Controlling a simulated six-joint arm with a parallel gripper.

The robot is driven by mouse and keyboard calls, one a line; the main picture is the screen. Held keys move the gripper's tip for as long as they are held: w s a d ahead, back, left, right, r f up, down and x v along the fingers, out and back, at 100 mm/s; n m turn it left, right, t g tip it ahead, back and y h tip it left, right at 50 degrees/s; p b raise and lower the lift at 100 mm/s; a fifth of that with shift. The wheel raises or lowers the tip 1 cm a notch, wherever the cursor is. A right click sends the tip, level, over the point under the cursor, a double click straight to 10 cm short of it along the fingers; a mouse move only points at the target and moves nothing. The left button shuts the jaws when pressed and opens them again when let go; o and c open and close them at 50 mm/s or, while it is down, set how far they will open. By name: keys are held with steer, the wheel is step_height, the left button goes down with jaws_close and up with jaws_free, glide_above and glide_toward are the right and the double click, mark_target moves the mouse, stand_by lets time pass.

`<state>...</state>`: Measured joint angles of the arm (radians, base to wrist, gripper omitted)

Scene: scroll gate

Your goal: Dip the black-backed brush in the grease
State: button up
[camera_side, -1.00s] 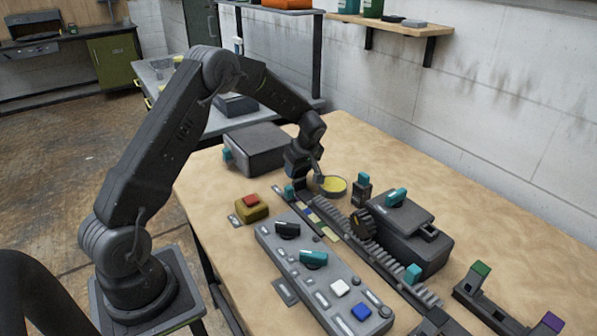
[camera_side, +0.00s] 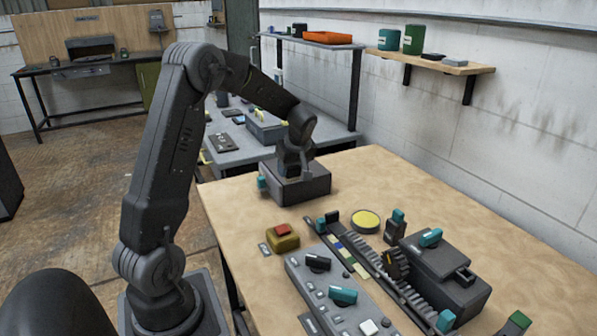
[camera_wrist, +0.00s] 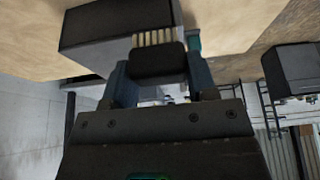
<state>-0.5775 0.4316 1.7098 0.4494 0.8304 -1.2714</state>
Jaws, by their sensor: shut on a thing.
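The black-backed brush (camera_wrist: 158,62) is between the two fingers of my gripper (camera_wrist: 157,75) in the wrist view, its pale bristles pointing away from the gripper. My gripper (camera_side: 295,166) is shut on it. In the side view the gripper is at the dark grey box (camera_side: 300,187) at the back of the table; I cannot tell whether it touches the box. The brush is hard to make out there. The grease (camera_side: 366,220) is a yellow fill in a round, shallow tin on the table, to the right of and nearer than the gripper, clear of it.
A toothed rack (camera_side: 385,270) runs across the table near the tin. A control panel (camera_side: 330,290) with knobs, a red button on a yellow base (camera_side: 283,237) and a grey box with a teal handle (camera_side: 445,275) stand nearby. The table's right back is bare.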

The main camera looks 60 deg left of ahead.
steer(key=shift+o, duration=1.4)
steer(key=shift+c, duration=0.9)
steer(key=shift+w+d, duration=0.2)
steer(key=shift+w, duration=0.15)
steer(key=w+d+f+m+t+h, duration=0.1)
steer(key=w+d+f+m+t, duration=0.15)
steer(key=w+d+m, duration=1)
steer(key=shift+w+d+f+n+t, duration=0.1)
steer(key=shift+w+d+f+n, duration=0.25)
steer(key=shift+d+f+n, duration=0.35)
steer(key=shift+w+d+f+n+t, duration=0.15)
steer(key=shift+w+d+f+n, duration=0.25)
steer(key=shift+f, duration=0.6)
steer(key=shift+w+d+f+n+t, duration=0.1)
steer(key=shift+w+d+f+n, duration=0.3)
steer(key=shift+f+n, duration=0.35)
steer(key=shift+f, duration=0.65)
steer(key=shift+s, duration=0.1)
